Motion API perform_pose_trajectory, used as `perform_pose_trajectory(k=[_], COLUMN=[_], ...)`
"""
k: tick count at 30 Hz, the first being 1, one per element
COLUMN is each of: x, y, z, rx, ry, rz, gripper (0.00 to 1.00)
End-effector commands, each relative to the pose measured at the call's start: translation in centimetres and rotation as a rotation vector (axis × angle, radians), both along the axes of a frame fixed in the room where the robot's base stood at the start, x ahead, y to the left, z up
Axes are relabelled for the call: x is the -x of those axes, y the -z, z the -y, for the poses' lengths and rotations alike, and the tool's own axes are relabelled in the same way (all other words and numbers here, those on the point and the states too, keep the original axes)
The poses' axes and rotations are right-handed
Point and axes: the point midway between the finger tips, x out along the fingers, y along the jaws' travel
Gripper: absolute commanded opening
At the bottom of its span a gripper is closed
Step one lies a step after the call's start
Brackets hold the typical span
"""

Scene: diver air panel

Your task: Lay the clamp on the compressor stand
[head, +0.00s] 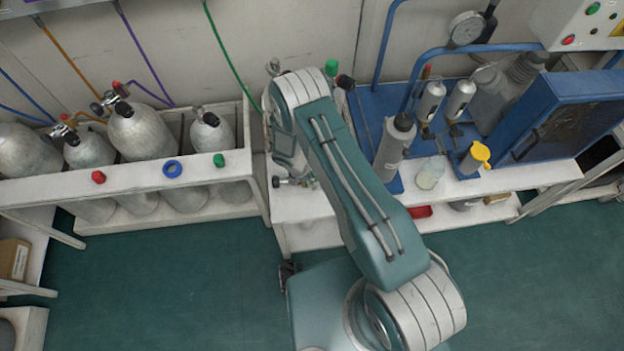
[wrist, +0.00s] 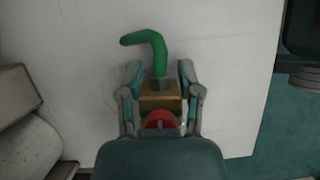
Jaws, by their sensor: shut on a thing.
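The clamp (wrist: 160,98), a brass block with a red knob and a bent green piece, is between the two fingers of my gripper (wrist: 160,84). My gripper is shut on it. The white top of the compressor stand (wrist: 235,60) lies beneath the clamp in the wrist view; I cannot tell whether they touch. In the head view the stand (head: 535,176) carries the blue compressor (head: 575,125) at the right. My arm hides the clamp and most of my gripper in the head view, near the stand's left end.
A grey bottle (head: 394,148), a small jar (head: 430,173) and a yellow-topped container (head: 475,157) crowd the stand right of my arm. A green hose (head: 230,60) hangs behind.

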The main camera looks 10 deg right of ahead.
Motion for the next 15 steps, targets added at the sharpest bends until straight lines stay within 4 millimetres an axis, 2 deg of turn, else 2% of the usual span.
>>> perform_pose_trajectory(k=[14, 15], x=[-0.06, -0.07], y=[0.75, 0.73], z=[-0.02, -0.02], rx=[-0.001, -0.001], ry=[0.001, 0.001], rz=[0.001, 0.001], gripper=[0.00, 0.60])
